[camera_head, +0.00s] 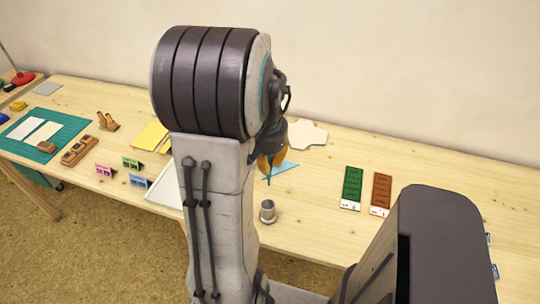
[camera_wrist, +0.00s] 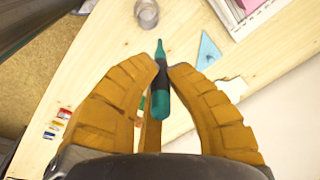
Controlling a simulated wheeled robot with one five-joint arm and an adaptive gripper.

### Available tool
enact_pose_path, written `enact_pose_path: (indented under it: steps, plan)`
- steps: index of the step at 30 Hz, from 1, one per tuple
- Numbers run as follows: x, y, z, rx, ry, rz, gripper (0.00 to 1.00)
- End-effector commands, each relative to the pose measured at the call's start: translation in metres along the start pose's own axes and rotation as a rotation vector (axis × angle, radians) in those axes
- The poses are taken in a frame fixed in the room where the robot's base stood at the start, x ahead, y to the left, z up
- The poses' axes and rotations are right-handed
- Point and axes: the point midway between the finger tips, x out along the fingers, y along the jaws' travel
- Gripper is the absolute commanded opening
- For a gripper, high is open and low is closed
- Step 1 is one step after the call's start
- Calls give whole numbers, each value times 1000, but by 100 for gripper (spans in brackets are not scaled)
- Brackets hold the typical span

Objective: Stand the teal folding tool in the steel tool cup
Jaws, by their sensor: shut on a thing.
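The teal folding tool (camera_wrist: 161,88), with a dark middle band, is held between the orange fingers of my gripper (camera_wrist: 166,66) in the wrist view. In the head view my gripper (camera_head: 271,160) is partly hidden by my arm, and a thin teal part of the tool (camera_head: 268,180) points down below it. The steel tool cup (camera_head: 267,213) stands upright on the table, below the tool in the picture and apart from it. The cup (camera_wrist: 146,13) also shows at the top of the wrist view, beyond the tool's tip. The cup's inside is hard to make out.
A blue set square (camera_head: 286,171) lies behind the cup. Green (camera_head: 351,185) and red-brown (camera_head: 381,190) panels lie to the right. A white tray (camera_head: 163,191) and small coloured cards (camera_head: 132,163) are to the left. The table around the cup is clear.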

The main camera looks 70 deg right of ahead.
Motion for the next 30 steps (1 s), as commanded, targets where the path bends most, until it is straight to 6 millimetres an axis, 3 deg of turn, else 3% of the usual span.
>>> enact_pose_path:
  steps: [30]
  plan:
    - [-1, 2, 4, 54, -93, 76, 0]
